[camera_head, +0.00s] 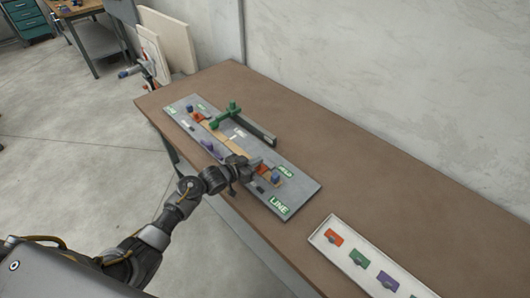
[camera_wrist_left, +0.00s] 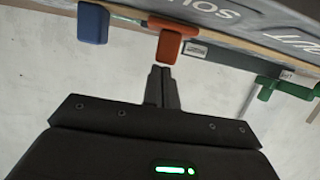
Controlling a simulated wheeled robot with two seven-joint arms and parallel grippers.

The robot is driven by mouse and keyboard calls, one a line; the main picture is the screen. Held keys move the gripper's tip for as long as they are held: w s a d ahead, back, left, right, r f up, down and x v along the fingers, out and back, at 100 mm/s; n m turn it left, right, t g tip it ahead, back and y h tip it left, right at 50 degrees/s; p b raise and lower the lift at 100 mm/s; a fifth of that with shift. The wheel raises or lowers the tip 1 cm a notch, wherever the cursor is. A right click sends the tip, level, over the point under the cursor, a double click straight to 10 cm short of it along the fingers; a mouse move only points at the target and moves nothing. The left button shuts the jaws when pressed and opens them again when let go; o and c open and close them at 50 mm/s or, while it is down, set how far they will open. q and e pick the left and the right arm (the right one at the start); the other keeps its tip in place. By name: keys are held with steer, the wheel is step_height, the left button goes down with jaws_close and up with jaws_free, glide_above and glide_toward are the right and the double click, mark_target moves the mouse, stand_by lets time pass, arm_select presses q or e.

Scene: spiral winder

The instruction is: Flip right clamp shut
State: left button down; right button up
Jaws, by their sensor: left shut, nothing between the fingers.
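A long grey board (camera_head: 301,194) lies on the brown bench and carries a tan strip (camera_head: 223,137). At its right end are an orange clamp part (camera_head: 262,180) and a blue block (camera_head: 275,178). My left gripper (camera_head: 257,163) is shut and empty, low over the board beside the orange part, and hides some of it. In the left wrist view my shut fingertips (camera_wrist_left: 161,69) point at the orange block (camera_wrist_left: 170,42), very close; contact cannot be told. The blue block (camera_wrist_left: 92,23) is left of it there. My right gripper is not in view.
At the board's far left are another orange part (camera_head: 197,117) and a blue block (camera_head: 190,109). A green piece (camera_head: 234,108) with a long bar stands behind the strip. A white tray (camera_head: 318,239) with coloured pieces lies at right. The bench (camera_head: 380,190) behind is clear.

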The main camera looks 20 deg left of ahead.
arm_select(q)
steer(key=shift+d+r+p, duration=0.1)
steer(key=shift+r+p, duration=0.3)
steer(key=shift+r, duration=0.05)
step_height(320, 180, up, 4)
steer(key=p, duration=0.4)
steer(key=shift+s+a+f+b, duration=0.25)
steer(key=shift+s+f+b, duration=0.15)
steer(key=shift+f+b, duration=0.15)
steer(key=shift+s+a+f+b, duration=0.25)
steer(key=shift+s+f+b, duration=0.2)
steer(key=shift+f, duration=0.1)
steer(key=s+a, duration=0.1)
steer(key=s, duration=0.1)
steer(key=s+a+f+b, duration=0.1)
steer(key=s, duration=0.1)
steer(key=s+a+b, duration=0.1)
steer(key=shift+s+a+f, duration=0.25)
steer(key=shift+s+f, duration=0.1)
steer(key=shift+s, duration=0.05)
steer(key=shift+s+a, duration=0.2)
steer(key=shift+s, duration=0.2)
steer(key=shift+f, duration=0.1)
